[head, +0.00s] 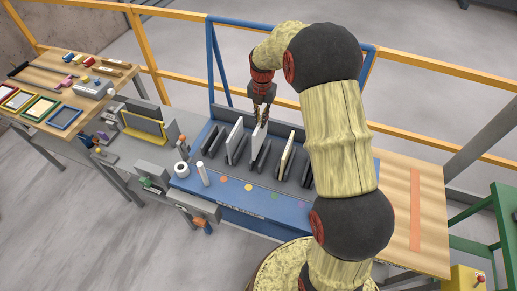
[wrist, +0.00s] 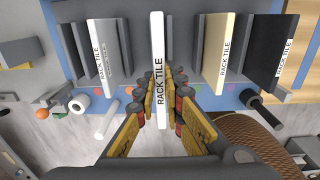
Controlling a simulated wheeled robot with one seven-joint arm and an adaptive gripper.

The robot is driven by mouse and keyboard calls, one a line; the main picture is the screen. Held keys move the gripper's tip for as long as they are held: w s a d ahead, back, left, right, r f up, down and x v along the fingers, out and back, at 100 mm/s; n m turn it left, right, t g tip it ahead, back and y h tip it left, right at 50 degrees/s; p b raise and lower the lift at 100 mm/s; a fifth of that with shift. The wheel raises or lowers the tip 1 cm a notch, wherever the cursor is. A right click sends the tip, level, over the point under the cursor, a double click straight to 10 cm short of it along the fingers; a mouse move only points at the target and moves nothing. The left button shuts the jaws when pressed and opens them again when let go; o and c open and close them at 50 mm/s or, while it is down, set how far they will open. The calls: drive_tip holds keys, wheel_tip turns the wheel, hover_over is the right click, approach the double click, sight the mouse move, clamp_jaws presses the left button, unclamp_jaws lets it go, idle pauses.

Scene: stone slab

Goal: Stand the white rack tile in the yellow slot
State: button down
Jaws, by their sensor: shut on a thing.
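The white rack tile (head: 259,134) stands upright in my gripper (head: 261,113), over the middle of the blue rack base (head: 250,205). In the wrist view the white tile (wrist: 157,65) shows its "RACK TILE" edge between the two yellow fingers of my gripper (wrist: 162,90), which is shut on it. Its lower end is near the dark dividers; I cannot tell whether it is inside a slot. A yellow dot (head: 248,187) is on the base's front strip, in a row of coloured dots. The yellow slot itself is hard to make out.
A pale grey tile (head: 235,138) stands to the left of the white tile; a cream tile (head: 287,155) stands to the right. A black tile (wrist: 284,45) is farther right.

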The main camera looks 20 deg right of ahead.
sight(261, 135)
wheel_tip(261, 135, down, 9)
drive_tip(key=shift+f, duration=0.1)
idle(0.4)
drive_tip(key=shift+f+b, duration=0.15)
drive_tip(key=shift+b, duration=0.15)
drive_tip(key=c, duration=2)
unclamp_jaws()
drive_tip(key=shift+s, duration=0.1)
drive_tip(key=shift+o, duration=0.5)
